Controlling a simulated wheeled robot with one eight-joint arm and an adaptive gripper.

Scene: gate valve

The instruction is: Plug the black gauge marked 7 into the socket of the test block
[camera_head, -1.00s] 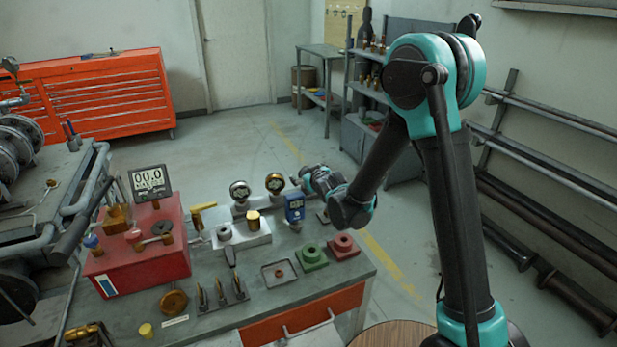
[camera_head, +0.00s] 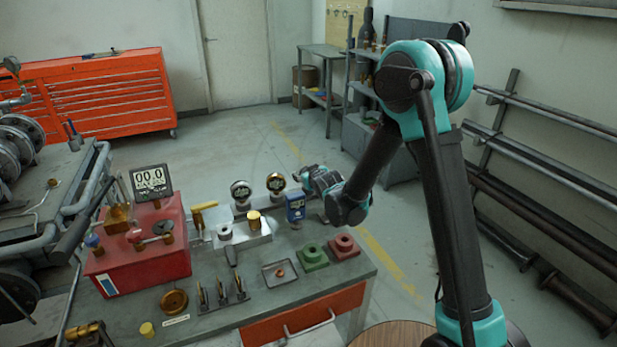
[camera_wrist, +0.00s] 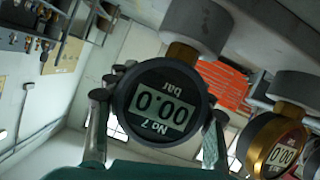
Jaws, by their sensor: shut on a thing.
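The black gauge marked No 7 (camera_wrist: 160,101) fills the middle of the wrist view, upside down, reading 00.0 bar. My gripper (camera_wrist: 158,108) is shut on it, with one finger on each side. Its brass stem meets a grey round holder (camera_wrist: 195,25); I cannot tell whether it is seated there. In the head view my gripper (camera_head: 307,179) is at the far edge of the bench, right of the gold gauge, and the black gauge cannot be made out. What seems to be the test block (camera_head: 257,238) is pale, with a grey ring socket (camera_head: 225,230) on top.
A gold gauge (camera_wrist: 271,142) stands close beside the held one; it also shows in the head view (camera_head: 275,183). Another gauge (camera_head: 240,190) stands left of it. A blue device (camera_head: 295,207) stands just in front of my gripper. A brass piece (camera_head: 253,219) is on the pale block.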

